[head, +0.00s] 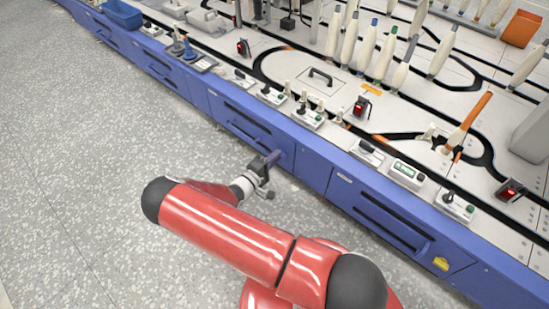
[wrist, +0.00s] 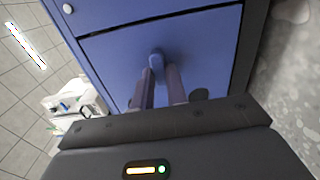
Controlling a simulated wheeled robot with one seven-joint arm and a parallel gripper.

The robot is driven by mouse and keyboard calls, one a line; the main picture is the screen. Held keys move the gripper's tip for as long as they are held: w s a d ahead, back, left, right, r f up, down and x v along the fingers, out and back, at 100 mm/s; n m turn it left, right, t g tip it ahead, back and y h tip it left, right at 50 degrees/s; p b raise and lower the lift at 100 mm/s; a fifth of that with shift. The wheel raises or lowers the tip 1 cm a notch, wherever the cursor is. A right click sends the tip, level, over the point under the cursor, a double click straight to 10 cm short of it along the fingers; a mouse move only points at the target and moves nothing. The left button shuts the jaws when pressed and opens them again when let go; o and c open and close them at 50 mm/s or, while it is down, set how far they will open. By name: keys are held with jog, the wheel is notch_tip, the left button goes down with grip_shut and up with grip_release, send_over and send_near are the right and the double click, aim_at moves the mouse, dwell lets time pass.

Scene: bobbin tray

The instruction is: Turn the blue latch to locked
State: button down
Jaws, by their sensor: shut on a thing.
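The blue latch (wrist: 156,58) is a small rounded knob on a blue cabinet front (wrist: 205,55), seen in the wrist view. My gripper (wrist: 160,74) is shut on it, with one finger on each side. The latch's lower part is hidden between the fingers, and I cannot tell its exact turn angle. In the head view my gripper (head: 272,158) is at the blue front below the bench edge. The latch itself is hidden there.
Above the front is a white bench top (head: 322,100) with black tracks, pale bobbins (head: 366,47) and several small control boxes. Drawer handles (head: 395,222) stick out along the front. A yellow piece (head: 441,263) is farther right. The speckled floor (head: 90,150) is clear.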

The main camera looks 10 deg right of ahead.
jog(key=shift+m, duration=0.3)
jog(key=c, duration=1.4)
grip_release()
jog(key=v, duration=0.7)
jog(key=shift+s+a, duration=0.25)
